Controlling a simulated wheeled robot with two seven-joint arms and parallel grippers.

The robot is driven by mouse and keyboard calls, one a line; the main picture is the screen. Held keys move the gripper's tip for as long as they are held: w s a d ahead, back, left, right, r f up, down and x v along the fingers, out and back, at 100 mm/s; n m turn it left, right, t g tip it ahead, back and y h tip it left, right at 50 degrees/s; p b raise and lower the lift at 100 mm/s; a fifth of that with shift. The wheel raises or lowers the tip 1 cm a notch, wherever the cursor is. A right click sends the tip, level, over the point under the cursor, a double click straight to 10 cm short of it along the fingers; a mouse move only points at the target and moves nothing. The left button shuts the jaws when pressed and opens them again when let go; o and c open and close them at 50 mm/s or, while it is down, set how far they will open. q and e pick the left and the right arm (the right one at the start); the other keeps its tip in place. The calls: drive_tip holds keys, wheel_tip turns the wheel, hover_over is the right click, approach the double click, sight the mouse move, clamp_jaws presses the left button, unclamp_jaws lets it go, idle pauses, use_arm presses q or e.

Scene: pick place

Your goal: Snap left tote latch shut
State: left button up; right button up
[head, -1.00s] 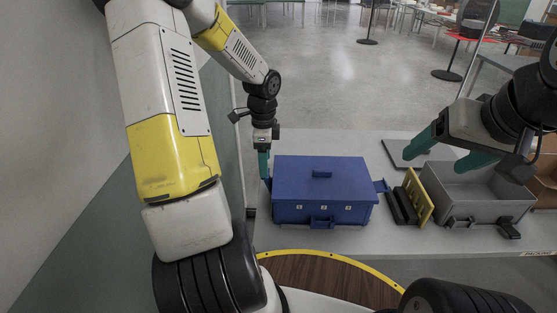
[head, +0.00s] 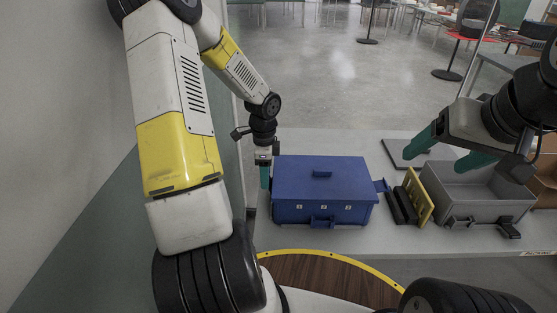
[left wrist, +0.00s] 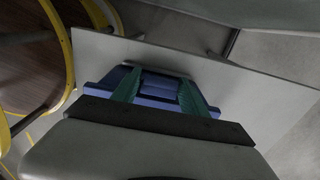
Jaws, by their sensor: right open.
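A blue tote (head: 345,185) with a closed-looking lid stands on the table. Its right latch (head: 381,185) sticks out from the right side, and a front latch (head: 322,222) shows on the front wall. The left latch is hidden behind my left gripper in the head view. My left gripper (head: 265,185) points down right beside the tote's left side. In the left wrist view its two teal fingers (left wrist: 158,78) stand apart over blue parts of the tote (left wrist: 160,90); contact cannot be told. My right gripper (head: 450,148) is open and empty above the grey bin.
A grey bin (head: 485,205) stands on the right, with a yellow panel (head: 420,195) and dark pieces (head: 401,207) between it and the tote. A dark flat plate (head: 393,153) lies behind. The table (head: 300,238) in front of the tote is clear.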

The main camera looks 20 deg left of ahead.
sight(271, 183)
use_arm(q)
drive_tip(key=shift+w+d+r+y, duration=0.1)
drive_tip(key=shift+d+y, duration=0.25)
drive_tip(key=shift+y, duration=0.35)
drive_tip(key=o, duration=1.3)
drive_tip(key=shift+c, duration=0.2)
wheel_tip(271, 183, up, 8)
drive_tip(key=shift+w+d, duration=0.15)
drive_tip(key=shift+d, duration=0.3)
drive_tip(key=shift+o, duration=0.4)
